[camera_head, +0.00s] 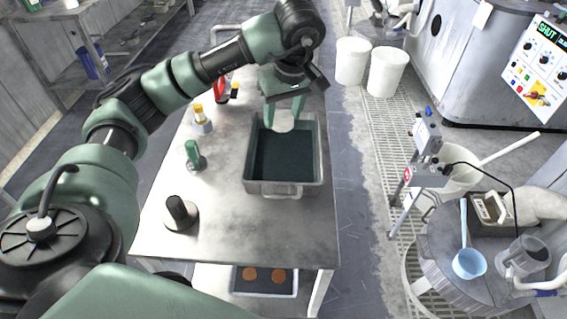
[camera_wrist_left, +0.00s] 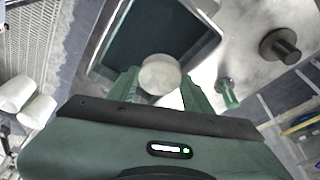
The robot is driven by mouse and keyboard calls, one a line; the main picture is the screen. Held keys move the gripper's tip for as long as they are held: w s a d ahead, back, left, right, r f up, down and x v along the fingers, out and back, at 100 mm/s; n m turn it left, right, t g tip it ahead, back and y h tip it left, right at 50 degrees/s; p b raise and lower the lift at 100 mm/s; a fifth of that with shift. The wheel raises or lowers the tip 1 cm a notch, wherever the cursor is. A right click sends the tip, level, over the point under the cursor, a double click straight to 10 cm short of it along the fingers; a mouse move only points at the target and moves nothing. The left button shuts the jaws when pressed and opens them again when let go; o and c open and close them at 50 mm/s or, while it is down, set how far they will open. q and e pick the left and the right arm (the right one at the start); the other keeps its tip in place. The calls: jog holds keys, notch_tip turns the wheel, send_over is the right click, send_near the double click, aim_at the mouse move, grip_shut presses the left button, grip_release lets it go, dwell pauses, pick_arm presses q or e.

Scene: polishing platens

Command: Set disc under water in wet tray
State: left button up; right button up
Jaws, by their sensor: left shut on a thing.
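My left gripper (camera_head: 283,112) hangs over the far end of the wet tray, pointing down. It is shut on a pale round disc (camera_head: 281,122), which also shows between the two green fingers in the left wrist view (camera_wrist_left: 160,75). The wet tray (camera_head: 283,190) is a grey metal pan with dark contents, on the steel table. In the left wrist view the tray (camera_wrist_left: 208,50) lies beyond the disc. I cannot tell whether the disc touches the water. My right gripper is not in view.
On the table (camera_head: 240,235) left of the tray stand a green-handled tool (camera_head: 194,156), a black knob-topped weight (camera_head: 180,212), a yellow-capped bottle (camera_head: 202,120) and a red item (camera_head: 220,90). A lower shelf holds a tray with two orange discs (camera_head: 264,274). White buckets (camera_head: 388,72) stand behind right.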

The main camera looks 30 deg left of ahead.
pick_arm(q)
send_over(282, 172)
jog(key=d, duration=0.1)
jog(key=f, duration=1.3)
jog(key=shift+s+f+p, duration=0.1)
jog(key=shift+s+p, duration=0.2)
jog(key=shift+p, duration=0.1)
notch_tip(282, 172, down, 4)
jog(key=shift+f, duration=0.1)
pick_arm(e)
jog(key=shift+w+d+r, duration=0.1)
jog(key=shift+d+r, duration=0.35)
pick_arm(q)
jog(key=shift+f, duration=0.15)
jog(key=o, duration=1.5)
jog(key=shift+c, duration=0.2)
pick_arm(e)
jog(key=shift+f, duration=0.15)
